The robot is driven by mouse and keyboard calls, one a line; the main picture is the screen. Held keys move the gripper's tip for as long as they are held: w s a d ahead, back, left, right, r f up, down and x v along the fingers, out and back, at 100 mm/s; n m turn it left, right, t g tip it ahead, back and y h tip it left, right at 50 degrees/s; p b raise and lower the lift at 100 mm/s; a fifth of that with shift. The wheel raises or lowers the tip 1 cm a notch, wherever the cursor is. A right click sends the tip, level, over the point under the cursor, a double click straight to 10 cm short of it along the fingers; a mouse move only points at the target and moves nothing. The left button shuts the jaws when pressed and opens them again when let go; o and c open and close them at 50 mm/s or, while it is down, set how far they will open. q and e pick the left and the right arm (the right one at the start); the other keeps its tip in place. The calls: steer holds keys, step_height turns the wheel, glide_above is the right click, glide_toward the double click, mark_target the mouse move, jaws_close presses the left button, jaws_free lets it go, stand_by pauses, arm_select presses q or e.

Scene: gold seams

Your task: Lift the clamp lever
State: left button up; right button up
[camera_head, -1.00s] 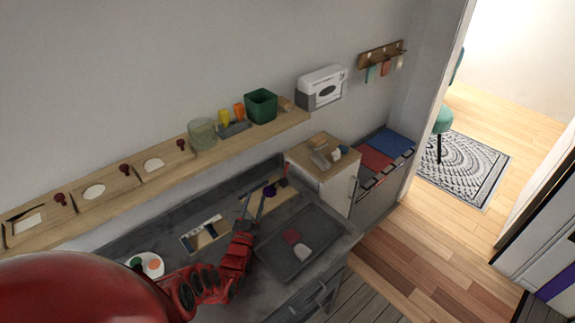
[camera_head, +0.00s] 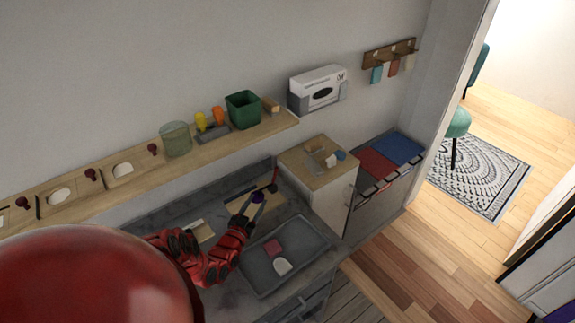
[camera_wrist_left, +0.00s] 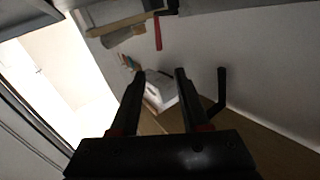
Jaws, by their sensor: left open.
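A thin upright lever with a red end (camera_head: 273,185) stands at the back of the grey counter, by a light wooden board (camera_head: 238,205); I take it to be the clamp lever. A small purple thing (camera_head: 257,197) sits on that board. My left gripper (camera_head: 253,206) is open over the board, its fingertips near the purple thing and short of the lever. In the left wrist view the open fingers (camera_wrist_left: 158,75) have nothing between them that they touch. A red-handled part (camera_wrist_left: 158,32) hangs beyond them, and a black bent rod (camera_wrist_left: 219,92) is right of them. My right gripper is out of view.
A grey tray (camera_head: 316,247) with a pink and a white piece lies right of the arm. A wooden-topped cabinet (camera_head: 322,180) stands beyond. Above, a wall shelf (camera_head: 225,141) holds a green pot (camera_head: 243,110) and cups.

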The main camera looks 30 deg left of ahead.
arm_select(q)
steer(key=b, duration=0.4)
glide_toward(276, 171)
steer(key=w, duration=0.4)
steer(key=shift+a, duration=0.35)
steer(key=w+b, duration=0.2)
steer(key=w+a+b, duration=0.1)
steer(key=w+b, duration=0.1)
steer(key=w, duration=0.1)
steer(key=shift+w+a+f, duration=0.1)
steer(key=shift+w+f, duration=0.05)
steer(key=shift+w, duration=0.55)
jaws_close()
stand_by(0.3)
